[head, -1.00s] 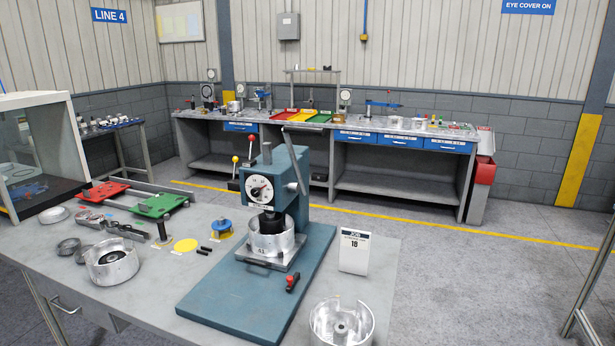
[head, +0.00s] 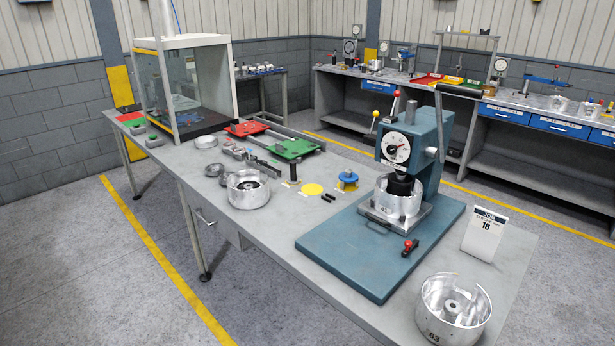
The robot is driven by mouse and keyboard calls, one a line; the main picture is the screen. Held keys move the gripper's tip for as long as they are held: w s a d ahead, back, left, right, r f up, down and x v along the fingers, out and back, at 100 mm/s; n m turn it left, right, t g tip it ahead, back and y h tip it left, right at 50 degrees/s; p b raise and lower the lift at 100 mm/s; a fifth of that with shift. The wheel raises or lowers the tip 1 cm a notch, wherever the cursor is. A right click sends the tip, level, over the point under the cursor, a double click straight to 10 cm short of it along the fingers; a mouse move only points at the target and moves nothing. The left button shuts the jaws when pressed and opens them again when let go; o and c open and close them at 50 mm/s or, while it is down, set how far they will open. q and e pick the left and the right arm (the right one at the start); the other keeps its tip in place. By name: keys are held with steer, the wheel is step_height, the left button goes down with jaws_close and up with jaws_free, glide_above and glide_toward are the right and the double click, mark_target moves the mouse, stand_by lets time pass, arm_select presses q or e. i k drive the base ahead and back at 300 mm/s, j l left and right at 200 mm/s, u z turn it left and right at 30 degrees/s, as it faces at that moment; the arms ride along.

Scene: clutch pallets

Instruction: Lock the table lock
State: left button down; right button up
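A blue press (head: 422,150) with a round white dial stands on a blue base plate (head: 350,250) on the grey table. A silver cup (head: 400,203) marked A1 sits on the square metal table (head: 385,225) under the press's black ram (head: 401,186). A small red-and-black handle (head: 409,247) is on the front right part of the base plate; it may be the table lock, but no label shows. I cannot tell its locked state. A long lever (head: 438,125) rises at the press's right side. Neither of my grippers is in view.
A silver cup (head: 454,312) marked 63 stands at the near right, by a white job card (head: 485,233) reading 18. Another cup (head: 248,189), a blue knob part (head: 347,180), a yellow disc (head: 312,189) and red and green trays (head: 293,148) lie left of the press.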

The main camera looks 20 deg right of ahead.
mark_target(409, 245)
steer(key=z, duration=1.35)
